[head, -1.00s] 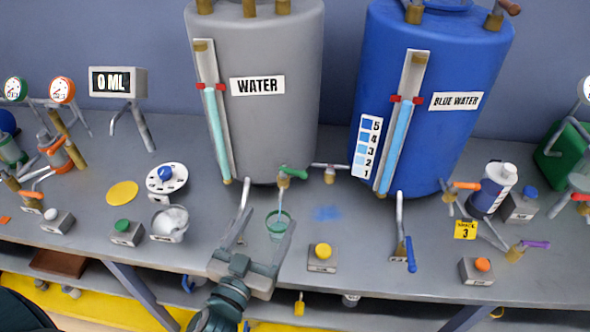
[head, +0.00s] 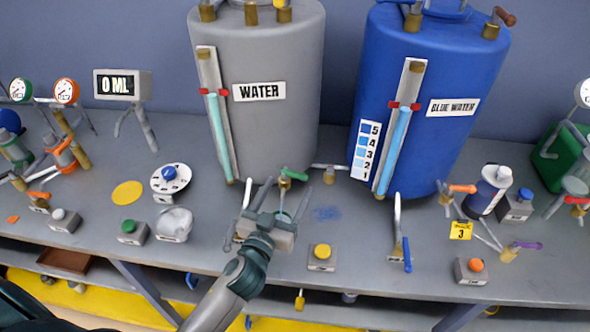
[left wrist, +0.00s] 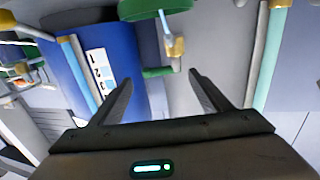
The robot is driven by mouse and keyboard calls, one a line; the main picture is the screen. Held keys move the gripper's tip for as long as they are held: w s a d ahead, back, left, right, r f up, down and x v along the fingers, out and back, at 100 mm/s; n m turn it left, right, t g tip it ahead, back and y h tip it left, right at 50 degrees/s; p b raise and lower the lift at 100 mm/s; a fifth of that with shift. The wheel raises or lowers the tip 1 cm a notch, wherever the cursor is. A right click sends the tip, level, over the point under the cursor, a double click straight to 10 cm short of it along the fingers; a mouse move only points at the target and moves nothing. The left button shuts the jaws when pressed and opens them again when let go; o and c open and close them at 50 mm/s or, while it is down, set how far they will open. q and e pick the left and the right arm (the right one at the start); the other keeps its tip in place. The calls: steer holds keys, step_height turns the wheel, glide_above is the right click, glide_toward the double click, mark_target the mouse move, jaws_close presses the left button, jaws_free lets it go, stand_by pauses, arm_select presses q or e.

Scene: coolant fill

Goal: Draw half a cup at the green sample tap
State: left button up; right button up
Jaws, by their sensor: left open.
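The green sample tap (head: 293,174) has a brass body and green handle and stands at the front of the grey WATER tank (head: 290,130). In the left wrist view, which is upside down, its green handle (left wrist: 158,72) lies between my open fingertips; I cannot tell if they touch it. My right gripper is not in view.
A display (head: 122,84) reads 0 ML. A blue tank (head: 430,120) with a numbered scale stands at right.

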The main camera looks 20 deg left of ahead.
mark_target(294, 177)
arm_select(q)
steer(key=w+p, duration=0.1)
steer(key=w, duration=0.5)
steer(key=shift+w+p, duration=0.25)
steer(key=shift+p, duration=0.05)
steer(key=c, duration=0.9)
